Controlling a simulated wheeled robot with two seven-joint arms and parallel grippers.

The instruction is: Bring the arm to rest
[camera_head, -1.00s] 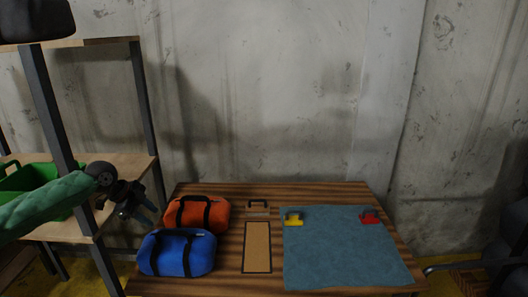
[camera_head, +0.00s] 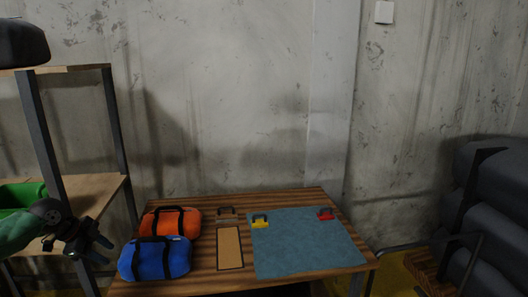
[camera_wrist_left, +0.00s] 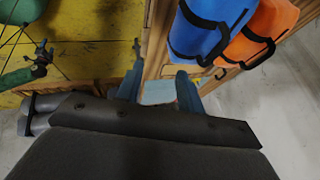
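My left gripper (camera_head: 105,250) is at the lower left of the head view, in front of the shelf rack and left of the table. In the left wrist view its two blue-grey fingers (camera_wrist_left: 159,88) stand apart, and the gripper is open. A pale patch shows between the fingers; I cannot tell that anything is held. The green-covered forearm (camera_head: 18,232) comes in from the left edge. My right gripper is not seen in the head view.
The striped table (camera_head: 205,282) bears an orange bag (camera_head: 178,222), a blue bag (camera_head: 158,262), a tan board (camera_head: 230,250), a blue-grey mat (camera_head: 300,250), a yellow clip (camera_head: 260,222) and a red clip (camera_head: 325,214). A rack (camera_head: 118,140) stands left; dark rolls (camera_head: 490,190) lie right.

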